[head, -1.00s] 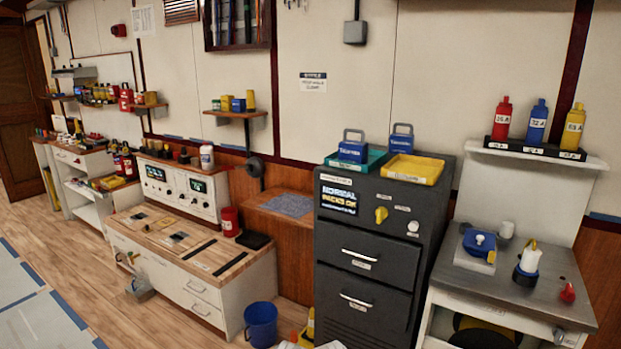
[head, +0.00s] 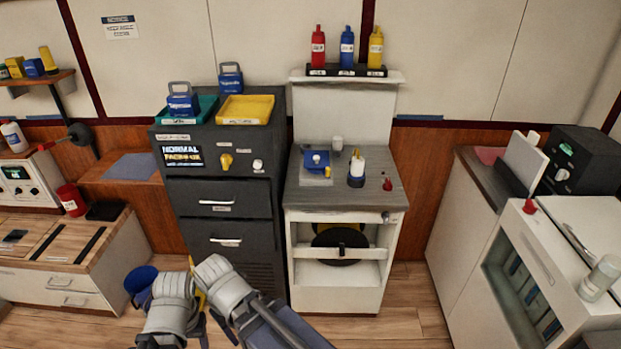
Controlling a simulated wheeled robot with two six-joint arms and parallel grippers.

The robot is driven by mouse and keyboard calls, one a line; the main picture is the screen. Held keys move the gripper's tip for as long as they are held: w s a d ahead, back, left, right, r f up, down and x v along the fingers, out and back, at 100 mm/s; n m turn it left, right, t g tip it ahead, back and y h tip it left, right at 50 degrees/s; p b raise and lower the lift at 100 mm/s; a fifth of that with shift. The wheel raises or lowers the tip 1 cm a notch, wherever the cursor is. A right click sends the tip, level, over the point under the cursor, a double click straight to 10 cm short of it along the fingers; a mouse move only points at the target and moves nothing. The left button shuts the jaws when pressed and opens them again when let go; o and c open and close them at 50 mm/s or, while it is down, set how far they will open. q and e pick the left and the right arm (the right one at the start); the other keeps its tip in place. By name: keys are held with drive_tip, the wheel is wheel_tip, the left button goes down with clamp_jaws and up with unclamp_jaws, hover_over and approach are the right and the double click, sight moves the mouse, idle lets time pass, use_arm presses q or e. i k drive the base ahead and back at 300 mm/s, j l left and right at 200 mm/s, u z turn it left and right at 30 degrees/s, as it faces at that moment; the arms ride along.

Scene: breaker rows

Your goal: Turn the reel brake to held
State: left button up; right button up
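A white stand with a grey worktop (head: 300,199) is right of centre, beside a dark cabinet. In its open bay is a black reel (head: 341,238) with some yellow behind it, partly hidden by a white crossbar. Pale links of my arms show at the bottom, well short of the stand. Neither gripper's fingers can be made out.
The dark cabinet (head: 230,262) has a yellow knob (head: 225,161) and trays on top. A blue bucket (head: 139,280) stands on the floor at left. A white counter (head: 466,228) is at right. The wooden floor (head: 412,290) before the stand looks clear.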

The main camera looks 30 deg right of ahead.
sight(386, 216)
drive_tip(key=z, duration=1.2)
